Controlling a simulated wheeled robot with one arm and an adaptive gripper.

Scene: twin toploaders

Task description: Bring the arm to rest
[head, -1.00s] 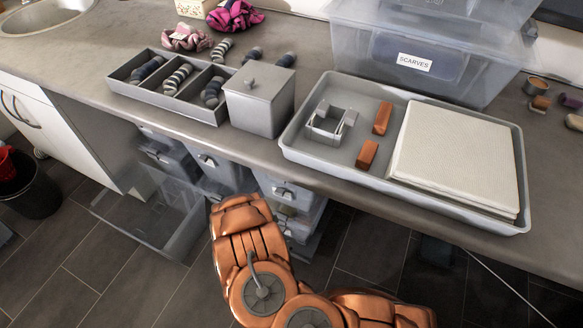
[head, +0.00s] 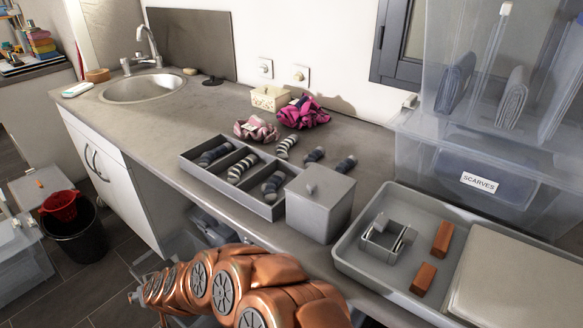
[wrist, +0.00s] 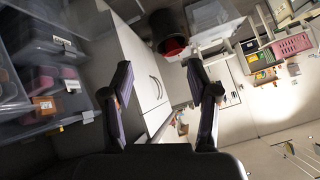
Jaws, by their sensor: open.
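My copper-coloured arm (head: 235,285) lies low across the bottom of the head view, in front of the counter's front edge, with its links stretched toward the left. My gripper (wrist: 160,82) shows in the wrist view with its two dark fingers wide apart and nothing between them. Beyond the fingers are a white cabinet door (wrist: 136,72) and a dark bin (wrist: 165,35). In the head view the gripper cannot be clearly made out at the arm's left end.
The counter holds a divided sock tray (head: 190,163), a lidded grey box (head: 318,207), a large tray (head: 345,258) and a clear scarves bin (head: 440,165). A black bin (head: 78,240) stands on the floor left. Clear drawers (wrist: 45,75) are close left in the wrist view.

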